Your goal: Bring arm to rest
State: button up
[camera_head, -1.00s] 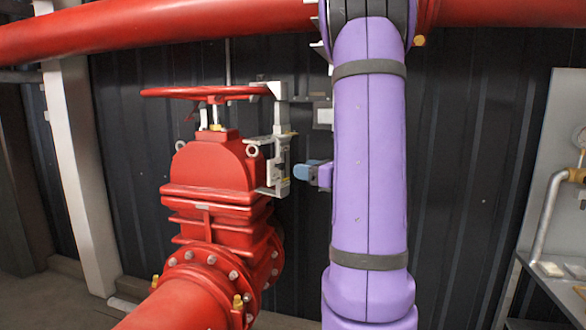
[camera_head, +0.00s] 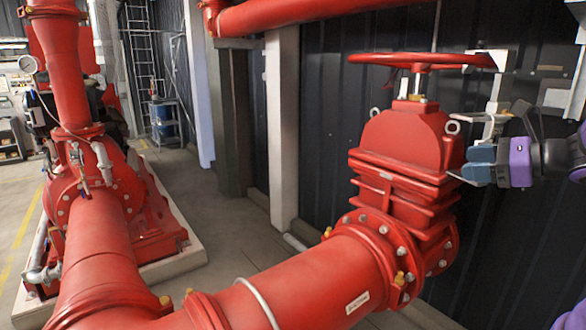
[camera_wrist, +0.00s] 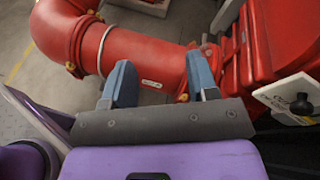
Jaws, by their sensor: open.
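My arm, purple with dark joints, enters at the right edge of the head view. My gripper (camera_head: 472,168), with blue fingers, points left beside the red valve body (camera_head: 405,150); whether it touches the valve I cannot tell. In the wrist view my gripper (camera_wrist: 162,82) has its two blue fingers wide apart with nothing held between them. The red pipe (camera_wrist: 145,60) lies beyond the fingers there.
The red handwheel (camera_head: 420,61) tops the valve, with a pale metal bracket (camera_head: 497,90) at its right. A big red pipe (camera_head: 310,280) runs across the front. A red pump (camera_head: 125,205) stands at left on a plinth. Floor (camera_head: 195,185) between pump and wall is clear.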

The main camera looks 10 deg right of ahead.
jog(key=s+a+n+g+h, duration=0.3)
jog(key=s+a+n, duration=0.4)
jog(key=n, duration=0.5)
jog(key=s+a+n+g+h, duration=0.4)
jog(key=s+a+n+h, duration=0.1)
jog(key=a+n, duration=0.7)
jog(key=shift+s+a+f+n, duration=0.15)
jog(key=shift+s+f+n, duration=0.1)
jog(key=shift+s+n, duration=0.55)
jog(key=shift+s, duration=0.1)
